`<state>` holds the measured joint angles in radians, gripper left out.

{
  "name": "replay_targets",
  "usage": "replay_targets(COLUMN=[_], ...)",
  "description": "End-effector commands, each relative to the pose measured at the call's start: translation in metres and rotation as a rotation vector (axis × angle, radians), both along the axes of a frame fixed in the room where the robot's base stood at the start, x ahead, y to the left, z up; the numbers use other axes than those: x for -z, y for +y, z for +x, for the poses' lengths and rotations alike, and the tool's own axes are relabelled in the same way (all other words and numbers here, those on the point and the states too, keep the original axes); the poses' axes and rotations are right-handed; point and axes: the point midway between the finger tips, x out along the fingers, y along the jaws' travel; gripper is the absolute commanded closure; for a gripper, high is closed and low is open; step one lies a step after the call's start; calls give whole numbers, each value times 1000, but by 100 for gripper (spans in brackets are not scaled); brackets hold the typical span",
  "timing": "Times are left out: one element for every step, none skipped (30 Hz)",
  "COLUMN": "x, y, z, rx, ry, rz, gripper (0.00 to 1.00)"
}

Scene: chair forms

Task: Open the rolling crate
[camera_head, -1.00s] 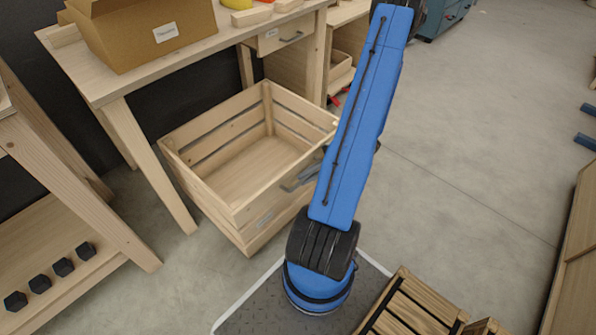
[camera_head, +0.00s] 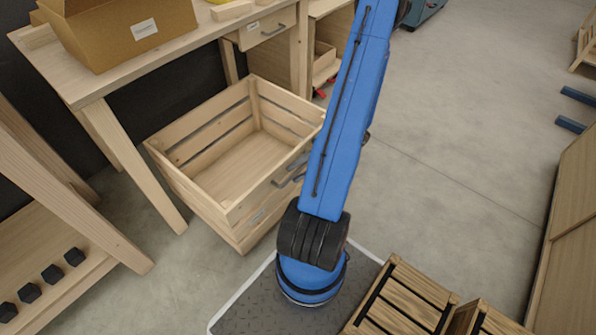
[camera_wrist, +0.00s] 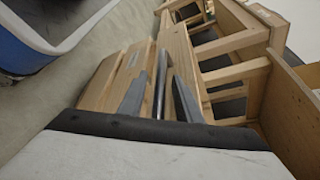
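The rolling crate (camera_head: 193,198) is a pale slatted wooden box with an open top. It stands on the floor in front of the workbench, pulled well out, and its inside looks empty. A grey bar handle (camera_wrist: 161,88) is on its front face. My gripper (camera_wrist: 160,74) is at that front, with its two grey fingers spread apart and the handle bar between them in the wrist view. I cannot tell whether a finger touches the bar. In the head view my blue arm hides most of the gripper.
The workbench (camera_head: 90,88) carries a cardboard box (camera_head: 125,35) and has a drawer (camera_head: 268,29). A shelf (camera_head: 72,262) with black blocks stands at the left. Slatted wooden pieces (camera_head: 408,295) lie at the lower right. Open floor (camera_head: 465,150) is at the right.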

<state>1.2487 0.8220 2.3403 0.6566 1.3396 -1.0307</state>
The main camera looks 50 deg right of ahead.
Motion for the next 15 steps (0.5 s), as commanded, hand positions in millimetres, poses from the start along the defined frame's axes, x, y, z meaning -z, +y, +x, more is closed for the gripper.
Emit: replay_targets(x=[0,-1,-2,-3,-4,-5,-6,-7,-9,-10,-12,-13,-14,-16,-18], y=[-3,-6,-10,-14,-18,-24,-29,-35,-42,-48,-53,-61,-67,-72,-79], z=[-1,-1,-3,-4,-6,-8,-10,-11,-14,-16,-18,-21,-23,-25,-27], rx=[1,2,3,3,3,2,3,4,3,2,3,3,3,2,2], ry=[-1,-1,-2,-2,-2,-2,-1,-1,-2,-2,-2,-1,-1,-1,-1], rz=[-1,-2,-3,-2,-2,-2,-3,-3,-3,-4,-3,-3,-4,-4,-4], gripper=[69,69,69,69,69,69,69,69,69,69,69,69,69,69,69])
